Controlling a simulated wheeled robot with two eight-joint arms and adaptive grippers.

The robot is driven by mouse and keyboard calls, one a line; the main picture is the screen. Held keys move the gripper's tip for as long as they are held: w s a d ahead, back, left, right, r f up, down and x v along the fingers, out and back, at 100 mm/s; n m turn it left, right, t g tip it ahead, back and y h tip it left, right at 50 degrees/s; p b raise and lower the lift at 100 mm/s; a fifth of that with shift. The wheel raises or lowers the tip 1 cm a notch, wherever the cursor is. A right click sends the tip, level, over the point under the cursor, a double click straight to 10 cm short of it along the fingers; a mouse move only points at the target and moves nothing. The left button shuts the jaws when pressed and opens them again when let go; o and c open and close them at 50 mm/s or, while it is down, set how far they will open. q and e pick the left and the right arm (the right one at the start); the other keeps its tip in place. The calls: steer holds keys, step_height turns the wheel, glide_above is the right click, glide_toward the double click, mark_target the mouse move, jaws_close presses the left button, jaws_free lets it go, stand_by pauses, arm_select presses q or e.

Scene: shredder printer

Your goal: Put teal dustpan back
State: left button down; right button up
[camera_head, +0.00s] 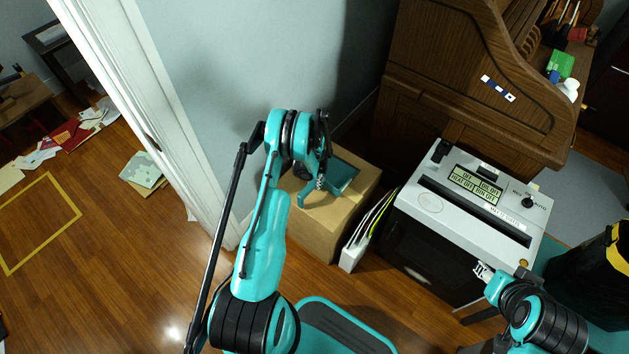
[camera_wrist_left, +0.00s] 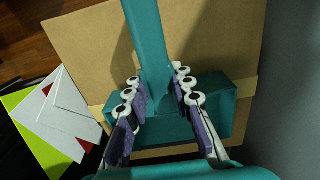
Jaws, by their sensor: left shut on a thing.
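The teal dustpan (camera_head: 343,174) is over the top of a cardboard box (camera_head: 345,215), against the wall. In the left wrist view the dustpan (camera_wrist_left: 148,40) has its handle running between my fingers, with its wider pan part across the box top (camera_wrist_left: 85,50). My left gripper (camera_head: 319,184) is shut on the dustpan; its fingers also show in the left wrist view (camera_wrist_left: 160,98). I cannot tell whether the dustpan rests on the box or hangs just above it. My right gripper (camera_head: 483,271) is in front of the shredder, away from the dustpan; its opening is unclear.
A white file holder with papers (camera_head: 365,235) stands right beside the box. The shredder (camera_head: 470,205) stands right of it, below a wooden desk (camera_head: 440,85). A white door frame (camera_head: 150,110) is at the left. Papers (camera_head: 145,172) lie on the floor beyond it.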

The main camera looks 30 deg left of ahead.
arm_select(q)
steer(key=shift+f, duration=0.6)
stand_by(0.4)
steer(key=c, duration=1.2)
jaws_free()
step_height(320, 180, up, 12)
steer(key=s+d+r+t, duration=0.2)
steer(key=d+r, duration=0.3)
steer(key=r, duration=0.7)
steer(key=s+d+r+t, duration=0.1)
steer(key=s+d+r, duration=0.1)
steer(key=d+r, duration=0.65)
steer(key=s+d+r+t, duration=0.1)
steer(key=s+d+r, duration=0.1)
steer(key=s, duration=0.4)
steer(key=s+d+r+t, duration=0.1)
steer(key=s+d+r, duration=0.2)
steer(key=s+r, duration=0.2)
steer(key=s+d+r+n+t, duration=0.1)
steer(key=s+d+r+t, duration=0.1)
steer(key=s, duration=0.4)
steer(key=shift+s+d+r, duration=0.2)
steer(key=shift+d+r, duration=0.2)
steer(key=shift+r, duration=0.05)
steer(key=shift+s+d+r, duration=0.2)
steer(key=shift+d+r, duration=0.15)
steer(key=shift+r, duration=0.1)
